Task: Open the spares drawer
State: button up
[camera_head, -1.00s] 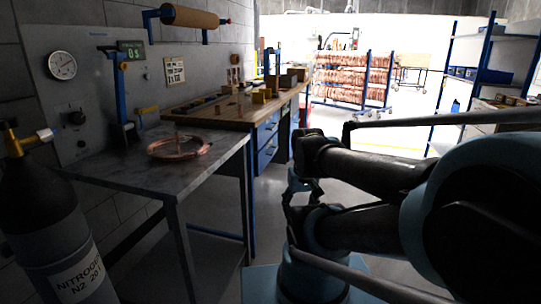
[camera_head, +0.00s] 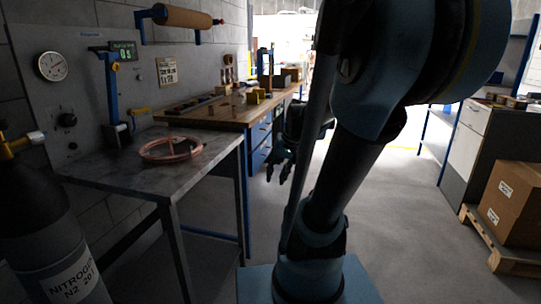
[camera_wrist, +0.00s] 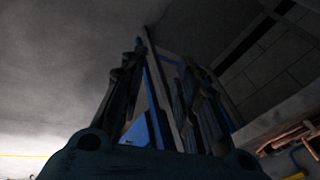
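Blue drawer fronts (camera_head: 261,133) sit under the wooden workbench, stacked one above the other and looking closed. No readable label shows which is the spares drawer. My gripper (camera_head: 277,174) hangs fingers down in front of the bench, to the right of the drawers in the head view and apparently apart from them. My arm hides part of the bench's far end. In the dark wrist view, the two fingers of my gripper (camera_wrist: 162,70) are spread with nothing between them. A blue panel (camera_wrist: 140,130) shows between the fingers; I cannot tell whether it is a drawer.
A steel table (camera_head: 100,170) with a copper coil (camera_head: 171,150) stands at left, beside a nitrogen cylinder (camera_head: 45,230). At right are a white-fronted cabinet (camera_head: 468,135) and a cardboard box (camera_head: 512,205) on a pallet (camera_head: 515,262). Floor (camera_head: 400,230) between is clear.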

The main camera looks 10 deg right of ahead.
jog(key=w+d+m+t+y, duration=0.2)
jog(key=w+y, duration=0.1)
jog(key=w, duration=1.2)
jog(key=w+d+m+t+y, duration=0.1)
jog(key=w+d+y, duration=0.1)
jog(key=w, duration=1.3)
jog(key=w+d+f+m+t+y, duration=0.35)
jog(key=w+d+f+t, duration=0.25)
jog(key=w+d+f, duration=1)
jog(key=r+x, duration=0.1)
jog(key=x, duration=1.7)
jog(key=shift+w+a+m, duration=0.25)
jog(key=shift+w+m, duration=0.1)
jog(key=shift+r+h, duration=0.1)
jog(key=shift+h, duration=0.15)
grip_shut()
